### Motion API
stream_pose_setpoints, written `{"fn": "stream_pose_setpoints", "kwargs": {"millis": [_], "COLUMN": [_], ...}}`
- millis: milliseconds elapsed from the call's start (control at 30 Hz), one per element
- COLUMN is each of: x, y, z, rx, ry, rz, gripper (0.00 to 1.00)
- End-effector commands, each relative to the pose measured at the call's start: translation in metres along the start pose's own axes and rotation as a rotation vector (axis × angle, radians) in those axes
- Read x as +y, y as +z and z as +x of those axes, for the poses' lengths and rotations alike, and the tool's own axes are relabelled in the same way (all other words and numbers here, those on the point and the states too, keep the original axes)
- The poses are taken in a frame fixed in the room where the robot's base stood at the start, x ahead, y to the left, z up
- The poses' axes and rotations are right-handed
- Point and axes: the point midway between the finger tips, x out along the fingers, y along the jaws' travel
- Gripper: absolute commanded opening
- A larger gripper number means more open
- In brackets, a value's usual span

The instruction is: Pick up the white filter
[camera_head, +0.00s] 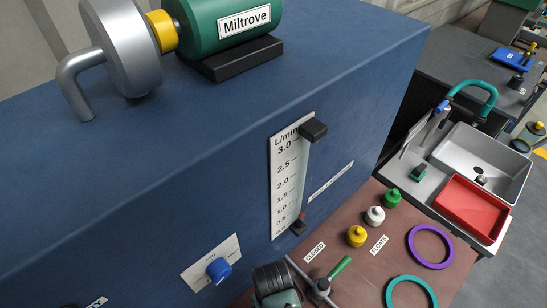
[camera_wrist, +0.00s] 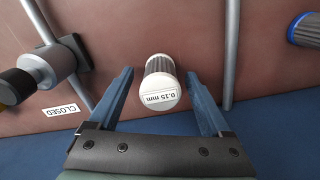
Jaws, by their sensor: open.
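The white filter (camera_wrist: 160,88) shows in the wrist view, with a grey ribbed body and a white end cap printed "0.15 mm". My gripper (camera_wrist: 160,74) is open, with one blue finger left of the filter and one right of it. A gap shows between each finger and the filter, and I cannot tell how deep the filter sits between them. I do not make out the white filter in the head view.
A blue-rimmed filter (camera_wrist: 304,30) is at the right, beyond a grey rod (camera_wrist: 231,50). A valve (camera_wrist: 30,76) with a "CLOSED" label (camera_wrist: 61,109) is at the left. In the head view, a white float (camera_head: 375,216) stands between yellow (camera_head: 356,237) and green (camera_head: 392,198) floats.

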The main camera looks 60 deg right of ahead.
Motion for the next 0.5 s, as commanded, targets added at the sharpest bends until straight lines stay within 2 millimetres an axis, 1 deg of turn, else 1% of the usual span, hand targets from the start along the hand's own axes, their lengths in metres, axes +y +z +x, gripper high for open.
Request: {"fn": "stream_pose_setpoints", "kwargs": {"millis": [67,100,167,200,367,500], "x": [0.0,0.0,-0.0001,-0.0001,-0.0001,-0.0001], "y": [-0.0002,-0.0002,-0.0002,-0.0002,-0.0002,-0.0001], "z": [-0.0003,-0.0004,-0.0005,-0.0005,-0.0006,-0.0007], "rx": [0.0,0.0,0.0,0.0,0.0,0.0], "ry": [0.0,0.0,0.0,0.0,0.0,0.0], "rz": [0.0,0.0,0.0,0.0,0.0,0.0], "gripper": [0.81,0.73,0.63,0.56,0.27,0.01]}}
